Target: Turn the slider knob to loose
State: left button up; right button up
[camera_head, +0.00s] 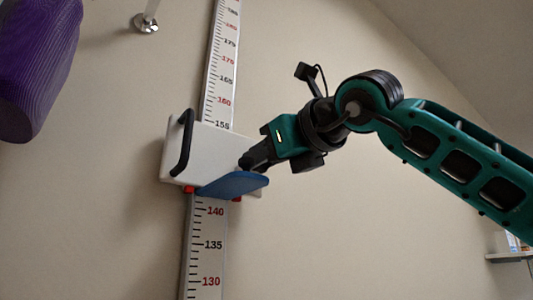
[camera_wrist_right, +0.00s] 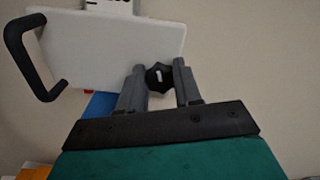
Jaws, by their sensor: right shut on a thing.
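The slider (camera_head: 210,150) is a white block with a black handle (camera_head: 184,142) on its left and a blue plate (camera_head: 232,184) below. It sits on a vertical measuring scale (camera_head: 208,245) on the wall. My right gripper (camera_head: 249,162) reaches the slider's right side from the right. In the right wrist view the small black slider knob (camera_wrist_right: 158,77), with a white mark on it, is between the two fingers, and the gripper is shut on it. In the head view the knob is hidden by the gripper. My left gripper is in neither view.
A purple ribbed object (camera_head: 38,65) is at the upper left. A metal wall fitting (camera_head: 146,22) is near the top. A small shelf (camera_head: 508,256) with items is at the lower right. The wall around the slider is clear.

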pick_arm(q)
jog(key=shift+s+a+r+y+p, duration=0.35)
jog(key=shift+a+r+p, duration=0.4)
jog(key=shift+p, duration=1)
pick_arm(e)
jog(key=shift+s+a+f+n, duration=0.1)
jog(key=shift+n, duration=3.4)
jog(key=shift+s+f+n, duration=0.1)
jog(key=shift+n, duration=3.4)
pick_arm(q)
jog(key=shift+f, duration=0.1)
pick_arm(e)
jog(key=o, duration=1)
jog(key=shift+o, duration=0.2)
pick_arm(q)
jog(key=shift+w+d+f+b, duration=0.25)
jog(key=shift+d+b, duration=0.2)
jog(key=shift+b, duration=0.5)
pick_arm(e)
jog(key=v, duration=1.2)
jog(key=shift+s+d, duration=0.2)
jog(key=shift+s, duration=0.1)
